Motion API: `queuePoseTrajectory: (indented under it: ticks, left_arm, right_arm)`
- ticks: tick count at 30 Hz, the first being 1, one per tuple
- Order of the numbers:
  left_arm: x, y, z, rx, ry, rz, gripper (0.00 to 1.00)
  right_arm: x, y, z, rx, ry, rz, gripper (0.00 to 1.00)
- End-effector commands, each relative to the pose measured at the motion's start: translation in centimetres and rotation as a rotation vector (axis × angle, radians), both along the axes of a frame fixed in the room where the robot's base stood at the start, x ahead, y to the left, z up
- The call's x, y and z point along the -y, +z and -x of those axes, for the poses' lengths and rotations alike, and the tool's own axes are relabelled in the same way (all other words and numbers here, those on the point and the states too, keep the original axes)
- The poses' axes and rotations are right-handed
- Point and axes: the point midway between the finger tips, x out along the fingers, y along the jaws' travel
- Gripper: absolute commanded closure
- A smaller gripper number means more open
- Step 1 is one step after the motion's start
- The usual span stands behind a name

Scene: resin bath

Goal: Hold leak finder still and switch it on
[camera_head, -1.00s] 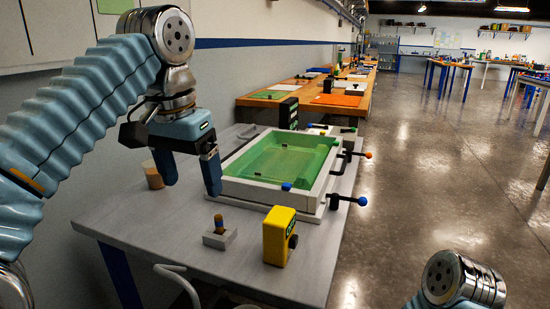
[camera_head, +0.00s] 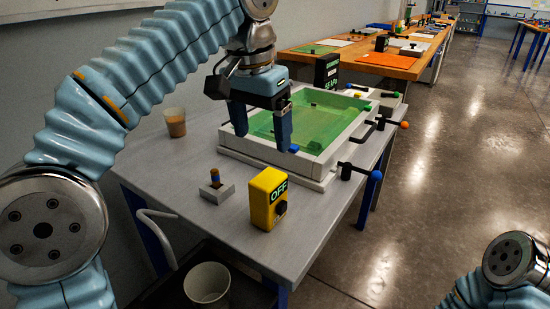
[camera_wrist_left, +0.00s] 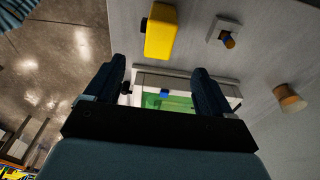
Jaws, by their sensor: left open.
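The leak finder looks to be the yellow box (camera_head: 263,203) at the near edge of the grey table, upright, with a dark panel reading OFF and a black knob (camera_head: 281,208) on its side. In the left wrist view the yellow box (camera_wrist_left: 161,32) lies beyond the fingertips, apart from them. My left gripper (camera_head: 262,136) is open and empty, above the near left part of the white-framed green bath (camera_head: 312,168). In the left wrist view its two fingers (camera_wrist_left: 159,68) stand wide apart. My right gripper is not in view; only part of my right arm shows at lower right.
A small grey block with a brown and blue peg (camera_head: 216,189) stands left of the box. A cup of tan liquid (camera_head: 175,122) stands further back. Clamps with blue (camera_head: 376,175) and orange knobs stick out at the bath's right. A white bin (camera_head: 207,284) sits below the table.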

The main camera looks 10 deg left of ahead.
Motion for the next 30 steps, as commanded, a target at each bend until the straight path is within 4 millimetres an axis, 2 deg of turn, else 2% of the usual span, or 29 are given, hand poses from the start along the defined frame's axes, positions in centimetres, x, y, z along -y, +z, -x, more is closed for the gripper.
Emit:
queuePoseTrajectory:
  ticks: [9,15,21,29,30]
  left_arm:
    - [0.3,-7.1,-0.8,-0.004,0.0,-0.001,0.17]
    - [0.5,-10.3,-1.4,-0.002,0.001,0.0,0.17]
    - [0.6,-11.6,-1.6,0.0,0.001,0.001,0.17]
    - [0.7,-11.7,-1.6,0.0,0.0,0.001,0.17]
    - [0.7,-11.7,-1.6,0.0,0.0,0.001,0.2]
  right_arm:
    - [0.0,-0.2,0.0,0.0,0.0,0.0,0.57]
    - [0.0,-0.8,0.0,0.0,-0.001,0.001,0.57]
    - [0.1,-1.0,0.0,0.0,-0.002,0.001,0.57]
    - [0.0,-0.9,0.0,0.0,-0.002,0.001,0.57]
    - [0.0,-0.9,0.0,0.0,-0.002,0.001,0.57]
